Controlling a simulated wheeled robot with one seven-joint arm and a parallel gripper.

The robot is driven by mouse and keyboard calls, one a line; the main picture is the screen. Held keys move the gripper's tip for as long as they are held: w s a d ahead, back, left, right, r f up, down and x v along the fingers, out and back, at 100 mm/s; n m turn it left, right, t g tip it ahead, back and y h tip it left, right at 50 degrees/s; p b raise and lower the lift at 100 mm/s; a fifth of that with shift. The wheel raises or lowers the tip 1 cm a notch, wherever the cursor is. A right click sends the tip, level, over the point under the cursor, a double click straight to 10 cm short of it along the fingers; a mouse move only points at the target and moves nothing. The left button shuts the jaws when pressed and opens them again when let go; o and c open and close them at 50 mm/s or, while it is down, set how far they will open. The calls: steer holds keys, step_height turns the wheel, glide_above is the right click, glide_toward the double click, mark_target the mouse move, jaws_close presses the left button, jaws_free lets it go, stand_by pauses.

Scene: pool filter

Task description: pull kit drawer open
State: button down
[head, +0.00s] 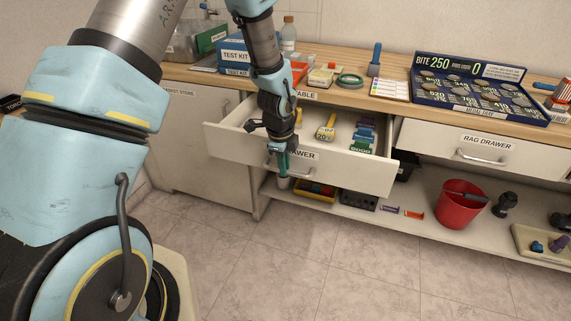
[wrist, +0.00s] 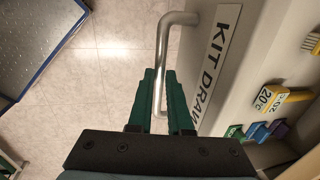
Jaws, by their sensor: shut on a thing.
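The kit drawer (head: 345,174) is pulled out from under the counter, left of the rag drawer, and its inside shows. My gripper (head: 283,160) is at the left part of its front, with green fingers pointing down. In the wrist view the green fingers (wrist: 160,90) are shut on the drawer's metal bar handle (wrist: 165,45), one on each side. The "KIT DRAWER" label (wrist: 217,65) is just right of the handle. Inside lie a yellow item marked 20 (head: 327,128) and green, blue and purple items (head: 364,135).
The rag drawer (head: 480,145) is shut at the right. A lower shelf holds a red bucket (head: 458,205), a yellow bin (head: 315,191) and dark weights. The counter top bears a test kit box (head: 233,55) and a coin board (head: 475,92). The tiled floor (head: 330,255) in front is clear.

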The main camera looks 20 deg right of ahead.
steer(key=shift+s+a, duration=0.15)
steer(key=shift+a, duration=0.05)
steer(key=c, duration=0.8)
jaws_free()
steer(key=shift+c, duration=0.2)
steer(key=shift+r, duration=0.1)
step_height(320, 180, up, 10)
steer(key=s+a, duration=0.1)
steer(key=shift+s+a+r+b, duration=0.15)
steer(key=shift+s+r+b, duration=0.05)
steer(key=shift+b, duration=0.15)
